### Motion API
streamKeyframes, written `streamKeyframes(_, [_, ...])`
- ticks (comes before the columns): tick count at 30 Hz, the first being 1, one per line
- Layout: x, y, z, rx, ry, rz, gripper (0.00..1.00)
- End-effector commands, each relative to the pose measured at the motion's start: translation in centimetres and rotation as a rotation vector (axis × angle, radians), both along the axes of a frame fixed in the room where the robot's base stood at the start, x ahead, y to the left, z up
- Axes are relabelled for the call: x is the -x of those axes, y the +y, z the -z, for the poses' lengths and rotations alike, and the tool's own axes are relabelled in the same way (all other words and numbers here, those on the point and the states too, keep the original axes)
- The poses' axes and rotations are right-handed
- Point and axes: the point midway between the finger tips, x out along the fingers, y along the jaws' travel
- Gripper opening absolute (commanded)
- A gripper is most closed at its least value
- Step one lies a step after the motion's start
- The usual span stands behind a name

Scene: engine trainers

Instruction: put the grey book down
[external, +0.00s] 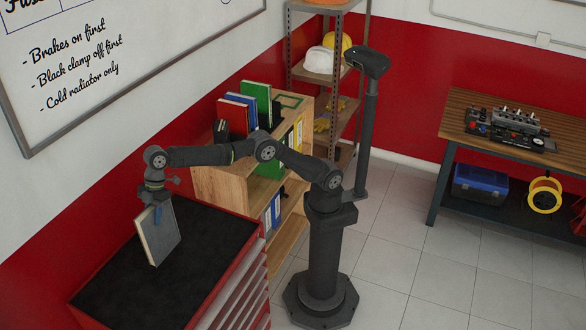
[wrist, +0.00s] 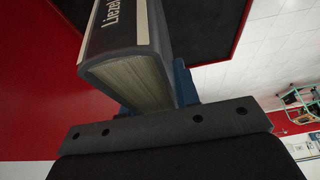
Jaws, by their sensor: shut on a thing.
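The grey book (external: 160,236) is upright and slightly tilted in the external view, over the black top of the red tool cabinet (external: 195,285). I cannot tell whether its lower edge touches that top. My gripper (external: 154,206) is above it, pointing down, shut on the book's upper end. In the wrist view the book (wrist: 125,35) fills the upper middle, with its dark spine, white lettering and page edges showing. The blue fingers of my gripper (wrist: 160,92) lie on both sides of it. The cabinet's dark top (wrist: 205,30) shows beyond the book.
A wooden shelf (external: 228,187) with several books and binders stands behind the cabinet. The cabinet top around the book is clear. A whiteboard (external: 110,60) hangs on the wall at left. A workbench (external: 480,125) with an engine part stands at right.

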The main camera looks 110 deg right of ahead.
Motion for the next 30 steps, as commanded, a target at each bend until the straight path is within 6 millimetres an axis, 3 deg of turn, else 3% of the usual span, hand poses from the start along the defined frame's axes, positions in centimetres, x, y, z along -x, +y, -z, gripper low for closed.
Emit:
streamKeyframes(8, [-0.3, 1.2, 1.0, -0.001, -0.002, 0.001, 0.0])
streamKeyframes(18, [-0.3, 1.2, 4.3, 0.0, -0.004, 0.002, 0.0])
streamKeyframes(30, [-0.3, 1.2, 4.7, 0.0, -0.004, 0.002, 0.0])
